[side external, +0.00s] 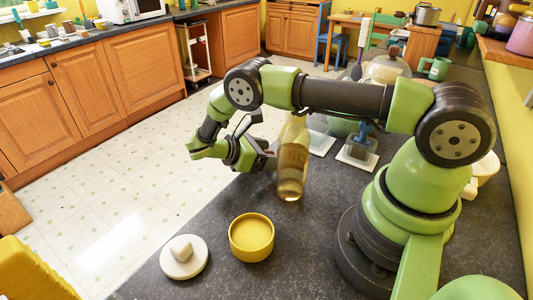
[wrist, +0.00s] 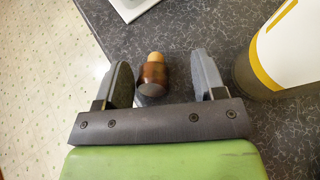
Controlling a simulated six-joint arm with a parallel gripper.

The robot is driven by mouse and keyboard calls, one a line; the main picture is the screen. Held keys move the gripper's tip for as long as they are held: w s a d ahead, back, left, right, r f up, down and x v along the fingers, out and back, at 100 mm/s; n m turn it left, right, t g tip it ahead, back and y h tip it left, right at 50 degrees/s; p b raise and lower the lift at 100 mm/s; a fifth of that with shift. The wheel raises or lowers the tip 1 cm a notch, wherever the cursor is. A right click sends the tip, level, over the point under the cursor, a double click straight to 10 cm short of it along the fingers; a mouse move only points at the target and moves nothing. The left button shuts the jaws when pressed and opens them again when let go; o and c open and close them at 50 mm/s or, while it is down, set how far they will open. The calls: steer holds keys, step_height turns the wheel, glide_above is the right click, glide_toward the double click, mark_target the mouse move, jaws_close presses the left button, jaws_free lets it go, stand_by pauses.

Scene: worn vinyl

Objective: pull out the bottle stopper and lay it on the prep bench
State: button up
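The bottle (side external: 291,170) stands upright on the dark prep bench (side external: 320,230), its neck partly behind my arm. In the wrist view the bottle (wrist: 290,50) fills the right side with a white label and yellow band. The stopper (wrist: 153,77), with a brown head and a pale cork end, appears to lie on the bench between my fingers, beside the bottle. My gripper (wrist: 163,80) is open around it, with a clear gap on the right and the left finger very close. In the side view my gripper (side external: 262,158) is low, left of the bottle, and hides the stopper.
A yellow round dish (side external: 251,250) and a white disc with a knob (side external: 184,265) stand at the front of the bench. A blue object (side external: 362,132) on a pale base stands behind the bottle. The bench edge drops to the tiled floor (wrist: 40,90) on the left.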

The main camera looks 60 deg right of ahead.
steer(key=v, duration=0.7)
steer(key=shift+w+a, duration=0.1)
steer(key=shift+a, duration=0.1)
steer(key=shift+w+a+r, duration=0.35)
steer(key=shift+a, duration=0.05)
steer(key=shift+w+a+r, duration=0.2)
steer(key=shift+a+r, duration=0.1)
steer(key=shift+a, duration=0.25)
steer(key=s+r+m+t+y, duration=0.3)
steer(key=r+m+t+y, duration=0.25)
steer(key=r, duration=1.65)
steer(key=s+a+r+m+t+y, duration=0.1)
steer(key=s+a+m+t+y, duration=0.1)
steer(key=s, duration=0.7)
steer(key=s+a+r+m+t+y, duration=0.1)
steer(key=s+r+m+t+y, duration=0.1)
steer(key=s+m+t+y, duration=0.3)
steer(key=s+m+t, duration=0.1)
steer(key=s+m, duration=0.2)
steer(key=s, duration=0.1)
steer(key=shift+a+r+m, duration=0.35)
steer(key=shift+a, duration=0.05)
